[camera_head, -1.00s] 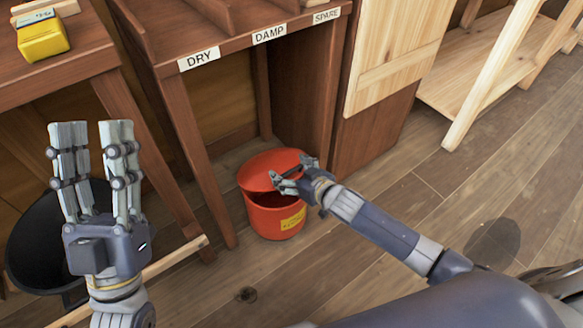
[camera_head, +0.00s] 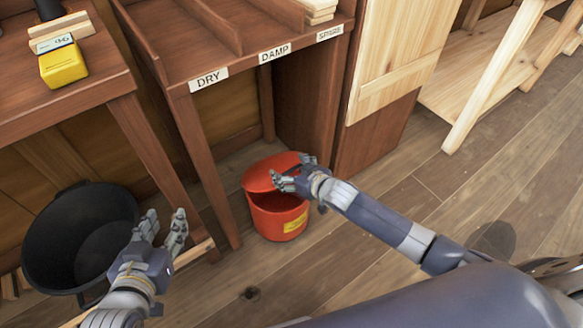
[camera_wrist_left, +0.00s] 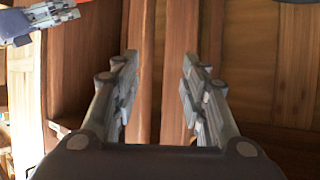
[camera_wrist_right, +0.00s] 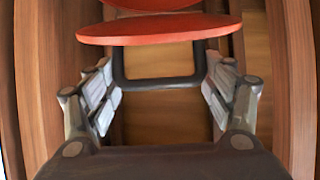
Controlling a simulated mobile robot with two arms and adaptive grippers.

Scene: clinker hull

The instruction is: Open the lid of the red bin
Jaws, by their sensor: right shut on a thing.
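The red bin (camera_head: 279,222) stands on the floor under the labelled bench, with a yellow label on its front. Its red lid (camera_head: 262,172) is tilted up at the back, and part of the dark red inside shows below it. My right gripper (camera_head: 277,182) is at the lid's right front edge. In the right wrist view the lid (camera_wrist_right: 160,32) is ahead of my fingers, and its dark loop handle (camera_wrist_right: 160,84) sits between them. My left gripper (camera_head: 163,226) is empty, with its fingers apart, left of the bin and near the bench leg.
A black bucket (camera_head: 78,235) stands at the left under a wooden table (camera_head: 70,92) that holds a yellow box (camera_head: 63,66). The bench legs (camera_head: 205,170) rise close to the bin's left. Open wooden floor (camera_head: 340,270) lies in front and right.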

